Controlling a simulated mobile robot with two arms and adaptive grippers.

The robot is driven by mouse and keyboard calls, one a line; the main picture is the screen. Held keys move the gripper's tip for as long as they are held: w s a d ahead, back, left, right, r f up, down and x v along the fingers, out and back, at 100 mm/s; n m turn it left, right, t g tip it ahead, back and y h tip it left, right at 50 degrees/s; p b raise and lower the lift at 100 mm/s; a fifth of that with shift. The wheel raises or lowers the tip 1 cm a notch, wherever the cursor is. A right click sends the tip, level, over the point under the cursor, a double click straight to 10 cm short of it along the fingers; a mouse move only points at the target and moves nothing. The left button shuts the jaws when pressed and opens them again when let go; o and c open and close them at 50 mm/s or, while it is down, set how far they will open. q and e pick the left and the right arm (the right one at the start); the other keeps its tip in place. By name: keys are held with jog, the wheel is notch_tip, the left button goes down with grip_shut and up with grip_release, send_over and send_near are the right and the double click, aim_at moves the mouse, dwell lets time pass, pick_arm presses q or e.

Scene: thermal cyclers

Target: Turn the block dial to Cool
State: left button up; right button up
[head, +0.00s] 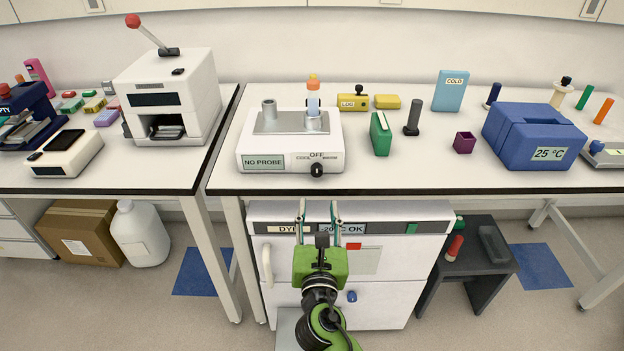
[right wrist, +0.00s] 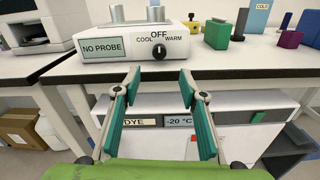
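The white block heater (head: 255,155) stands at the front left of the right-hand table, with a "NO PROBE" display. Its black dial (head: 317,170) is on the front face, under the labels COOL, OFF and WARM. In the right wrist view the dial (right wrist: 159,51) has its mark pointing up toward OFF. My right gripper (head: 319,205) is open and empty, below and in front of the dial, before the freezer door. In the right wrist view its teal fingers (right wrist: 160,80) are spread apart below the dial, not touching it. My left gripper is not in view.
A white freezer (head: 385,285) with a "-20 °C OK" display stands under the table (head: 420,180). An orange-capped tube (head: 313,88) stands in the heater's metal block. A green box (head: 380,134) is to the right. The space before the dial is clear.

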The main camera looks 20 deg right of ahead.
aim_at(317, 172)
jog(key=p+x, duration=0.1)
jog(key=x, duration=1.1)
jog(key=shift+w+d+f, duration=0.1)
jog(key=shift+w, duration=0.3)
grip_shut()
